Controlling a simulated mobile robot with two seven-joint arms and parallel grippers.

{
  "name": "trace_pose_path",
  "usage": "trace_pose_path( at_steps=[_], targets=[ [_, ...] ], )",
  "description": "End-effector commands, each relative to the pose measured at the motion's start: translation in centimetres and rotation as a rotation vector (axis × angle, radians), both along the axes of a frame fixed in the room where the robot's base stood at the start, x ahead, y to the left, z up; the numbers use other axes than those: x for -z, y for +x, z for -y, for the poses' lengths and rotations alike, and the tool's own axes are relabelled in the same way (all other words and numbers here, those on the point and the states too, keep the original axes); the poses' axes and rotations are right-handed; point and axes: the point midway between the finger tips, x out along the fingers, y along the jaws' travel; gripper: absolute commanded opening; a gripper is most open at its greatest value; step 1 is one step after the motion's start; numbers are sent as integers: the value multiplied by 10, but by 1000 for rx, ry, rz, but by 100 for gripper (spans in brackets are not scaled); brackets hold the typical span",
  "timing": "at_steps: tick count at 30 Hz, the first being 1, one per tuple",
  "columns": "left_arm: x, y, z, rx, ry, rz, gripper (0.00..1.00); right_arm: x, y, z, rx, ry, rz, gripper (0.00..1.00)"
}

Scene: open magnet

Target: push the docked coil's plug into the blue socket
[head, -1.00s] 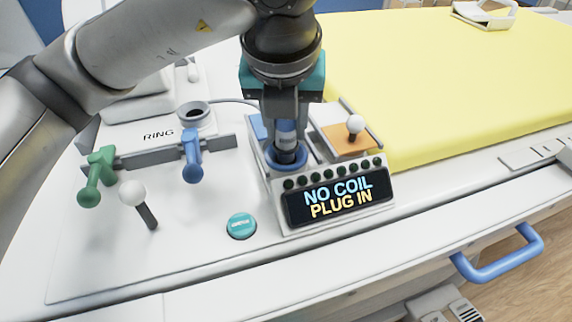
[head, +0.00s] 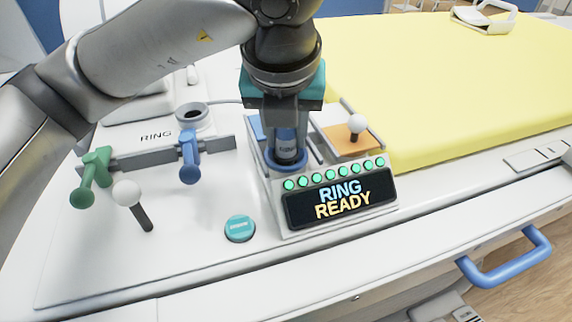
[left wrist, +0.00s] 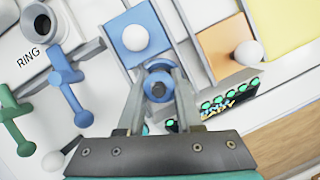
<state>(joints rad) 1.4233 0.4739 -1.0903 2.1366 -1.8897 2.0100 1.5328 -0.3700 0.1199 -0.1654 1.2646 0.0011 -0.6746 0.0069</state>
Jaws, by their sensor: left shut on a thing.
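The plug (head: 286,142) is a dark cylinder with a grey label, standing upright in the blue socket (head: 287,168) on the console box. My left gripper (head: 285,128) points straight down and is shut on the plug. In the left wrist view the fingers (left wrist: 160,95) close around the plug's round blue top (left wrist: 158,86). The box's display (head: 341,197) reads "RING READY" above it a row of lit green lamps (head: 332,174). The ring coil (head: 193,115) sits at the "RING" mark, with a cable leading toward the box. My right gripper is not in view.
Left of the box are a green handle (head: 95,176) and a blue handle (head: 190,158) on a rail, a white-knobbed lever (head: 128,194) and a teal button (head: 240,228). A white-knobbed slider stands on an orange panel (head: 352,139). The yellow bed (head: 450,90) lies right.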

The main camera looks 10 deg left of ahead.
Motion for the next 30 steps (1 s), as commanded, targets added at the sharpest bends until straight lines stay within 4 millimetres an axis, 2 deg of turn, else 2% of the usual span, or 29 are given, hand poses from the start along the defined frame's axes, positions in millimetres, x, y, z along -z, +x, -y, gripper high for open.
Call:
trace_pose_path(
  at_steps=[4, 5, 14, 23, 26, 30],
  targets=[
    [0, 0, 0, 0, 0, 1, 0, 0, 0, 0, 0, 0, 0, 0],
    [0, 0, 0, -1, 0, 1, 36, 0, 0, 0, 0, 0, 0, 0],
    [0, 0, 0, 0, 0, 0, 69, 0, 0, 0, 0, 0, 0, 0],
    [-3, -1, 0, 0, 0, 1, 69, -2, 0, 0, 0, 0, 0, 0],
    [-13, -4, 0, 0, -1, 2, 69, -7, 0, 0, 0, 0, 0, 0],
    [-40, -14, 1, 2, 0, 6, 69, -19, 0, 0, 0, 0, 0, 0]
  ],
)
